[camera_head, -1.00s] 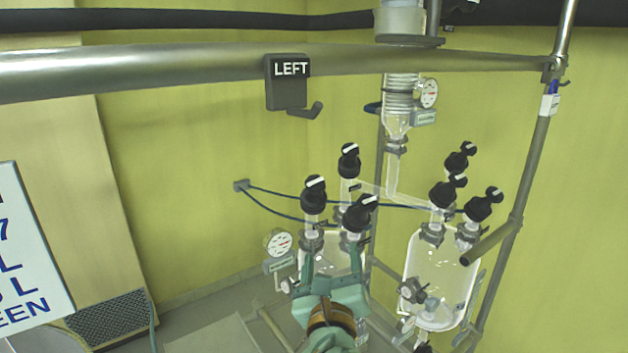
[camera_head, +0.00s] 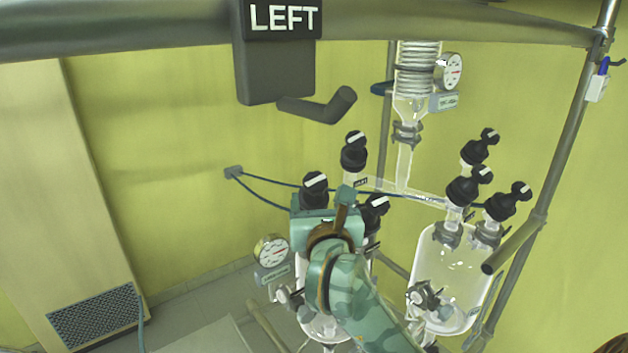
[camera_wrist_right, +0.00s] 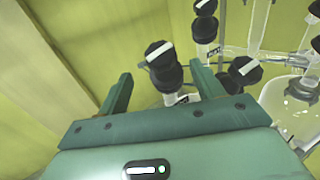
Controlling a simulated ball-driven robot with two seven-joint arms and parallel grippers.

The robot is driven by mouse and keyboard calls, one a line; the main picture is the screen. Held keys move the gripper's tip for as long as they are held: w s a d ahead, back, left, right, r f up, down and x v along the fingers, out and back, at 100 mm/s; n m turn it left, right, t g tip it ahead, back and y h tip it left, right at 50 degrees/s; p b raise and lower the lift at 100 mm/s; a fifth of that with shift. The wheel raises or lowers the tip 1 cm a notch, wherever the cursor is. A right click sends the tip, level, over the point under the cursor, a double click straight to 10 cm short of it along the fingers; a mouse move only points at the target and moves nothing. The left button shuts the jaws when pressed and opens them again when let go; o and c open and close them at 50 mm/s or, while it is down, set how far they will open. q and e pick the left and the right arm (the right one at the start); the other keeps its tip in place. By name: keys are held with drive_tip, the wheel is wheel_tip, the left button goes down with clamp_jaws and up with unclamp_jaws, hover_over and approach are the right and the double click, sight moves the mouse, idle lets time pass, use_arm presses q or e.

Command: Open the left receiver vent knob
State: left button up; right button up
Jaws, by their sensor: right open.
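The left receiver (camera_head: 322,318) is a glass vessel, largely hidden behind my right arm. Black knobs with white stripes stand above it: a front-left knob (camera_head: 315,188), a back knob (camera_head: 354,150) and a right knob (camera_head: 375,207). Their small labels are not readable, so I cannot tell which one is the vent. My right gripper (camera_head: 328,205) is close to the front-left knob. In the wrist view, the open right gripper (camera_wrist_right: 162,84) has a finger on each side of a black knob (camera_wrist_right: 162,56), with gaps between. My left gripper is not in view.
The right receiver (camera_head: 452,275) has several black knobs of its own. A metal rail with a LEFT sign (camera_head: 284,18) crosses above. A gauge (camera_head: 272,250) is left of the left receiver. A metal post (camera_head: 560,165) stands at right. Open wall space lies at left.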

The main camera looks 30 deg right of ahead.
sight(314, 180)
drive_tip(key=p+x, duration=0.1)
drive_tip(key=x, duration=0.6)
drive_tip(key=shift+w+d, duration=0.25)
drive_tip(key=shift+w, duration=0.05)
drive_tip(key=shift+w+d, duration=0.3)
drive_tip(key=shift+w, duration=0.35)
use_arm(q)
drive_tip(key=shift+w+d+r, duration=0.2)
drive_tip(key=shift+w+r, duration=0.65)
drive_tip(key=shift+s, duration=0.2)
use_arm(e)
drive_tip(key=c, duration=1)
